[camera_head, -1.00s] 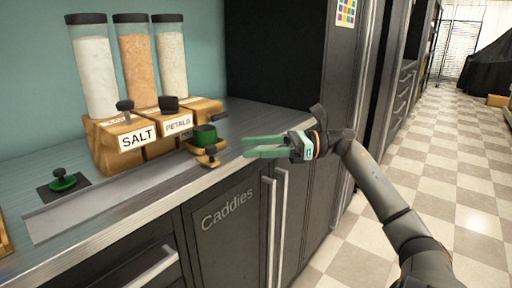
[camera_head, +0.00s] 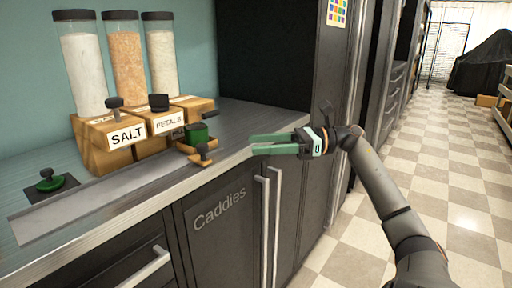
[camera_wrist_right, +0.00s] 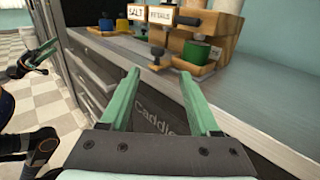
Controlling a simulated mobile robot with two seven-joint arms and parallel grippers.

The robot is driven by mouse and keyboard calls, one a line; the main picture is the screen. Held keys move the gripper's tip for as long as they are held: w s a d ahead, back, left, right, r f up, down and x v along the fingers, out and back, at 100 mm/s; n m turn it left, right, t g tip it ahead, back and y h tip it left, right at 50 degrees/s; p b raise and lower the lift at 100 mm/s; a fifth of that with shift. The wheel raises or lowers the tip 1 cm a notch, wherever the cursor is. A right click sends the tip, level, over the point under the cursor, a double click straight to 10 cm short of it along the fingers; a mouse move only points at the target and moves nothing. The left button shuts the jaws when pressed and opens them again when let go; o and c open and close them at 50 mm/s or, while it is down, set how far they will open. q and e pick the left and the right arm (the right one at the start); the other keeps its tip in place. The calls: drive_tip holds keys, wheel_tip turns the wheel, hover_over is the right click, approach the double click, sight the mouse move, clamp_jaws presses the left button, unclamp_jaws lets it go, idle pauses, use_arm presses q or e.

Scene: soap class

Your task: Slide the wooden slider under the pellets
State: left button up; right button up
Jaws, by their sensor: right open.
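The wooden slider (camera_head: 203,158) sits on the counter at the right end of the dispenser row, a dark knob at its front. A green cup (camera_head: 197,134) stands on it. In the right wrist view the slider (camera_wrist_right: 190,68) lies beyond my fingertips. The pellets dispenser (camera_head: 163,65) is the rightmost tube; its label is partly hidden behind the cup. My right gripper (camera_head: 254,145) is open and empty, to the right of the slider and apart from it, near the counter's front edge. My left gripper (camera_wrist_right: 42,52) shows only at the left of the right wrist view.
The salt (camera_head: 85,70) and petals (camera_head: 127,70) dispensers stand on wooden blocks to the left. A green stamp-like piece with a dark knob (camera_head: 50,182) lies on a dark mat. The counter (camera_head: 262,112) is clear behind my right gripper. Cabinet doors with handles lie below.

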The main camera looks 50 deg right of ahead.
drive_tip(key=shift+s+d, duration=0.2)
drive_tip(key=shift+s, duration=0.05)
drive_tip(key=shift+s+a+r+p, duration=0.3)
drive_tip(key=shift+s+r+p, duration=0.1)
drive_tip(key=shift+r, duration=0.45)
drive_tip(key=shift+s+a+r+p, duration=0.3)
drive_tip(key=shift+s+r, duration=0.05)
drive_tip(key=shift+r, duration=0.45)
drive_tip(key=shift+s+a+r+p, duration=0.3)
drive_tip(key=shift+s+r+p, duration=0.1)
drive_tip(key=shift+r, duration=0.45)
